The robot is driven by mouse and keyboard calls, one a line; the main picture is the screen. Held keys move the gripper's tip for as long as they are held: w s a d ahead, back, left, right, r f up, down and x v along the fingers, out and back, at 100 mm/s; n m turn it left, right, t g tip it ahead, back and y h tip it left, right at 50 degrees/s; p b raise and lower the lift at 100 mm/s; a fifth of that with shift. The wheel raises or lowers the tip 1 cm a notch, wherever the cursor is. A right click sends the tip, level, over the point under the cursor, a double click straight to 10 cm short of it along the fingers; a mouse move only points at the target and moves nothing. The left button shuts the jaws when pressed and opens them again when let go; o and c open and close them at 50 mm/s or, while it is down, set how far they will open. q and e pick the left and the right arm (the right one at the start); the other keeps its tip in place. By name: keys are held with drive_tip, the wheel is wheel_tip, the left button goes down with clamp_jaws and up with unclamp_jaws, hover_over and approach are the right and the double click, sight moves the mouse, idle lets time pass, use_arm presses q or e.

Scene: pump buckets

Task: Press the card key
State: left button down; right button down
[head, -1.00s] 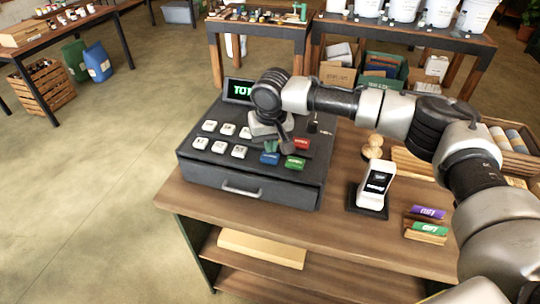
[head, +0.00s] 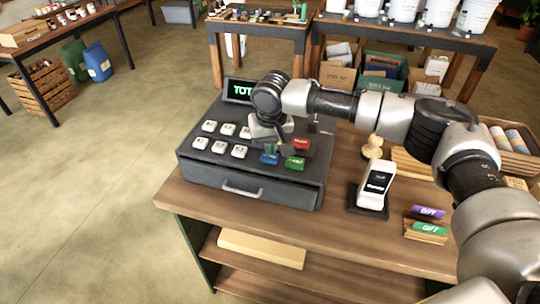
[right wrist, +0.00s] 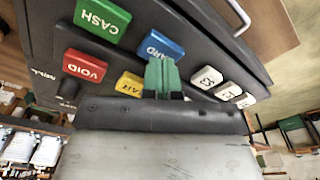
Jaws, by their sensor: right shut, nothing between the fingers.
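The blue card key (head: 269,158) is on the sloped top of the dark cash register (head: 190,167), between the white keys and the green cash key (head: 294,163). In the right wrist view the card key (right wrist: 163,47) is partly covered by my fingertips. My left gripper is not in view.
The red void key (head: 301,143) is close beside the gripper, and a yellow key (right wrist: 130,84) shows in the wrist view. A white card terminal (head: 375,185) and gift cards (head: 427,228) are on the counter to the right.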

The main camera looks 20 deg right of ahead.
drive_tip(key=shift+f, duration=0.95)
idle(0.4)
wheel_tip(320, 180, up, 7)
drive_tip(key=p, duration=0.8)
drive_tip(key=shift+r+p, duration=0.1)
drive_tip(key=shift+p, duration=0.2)
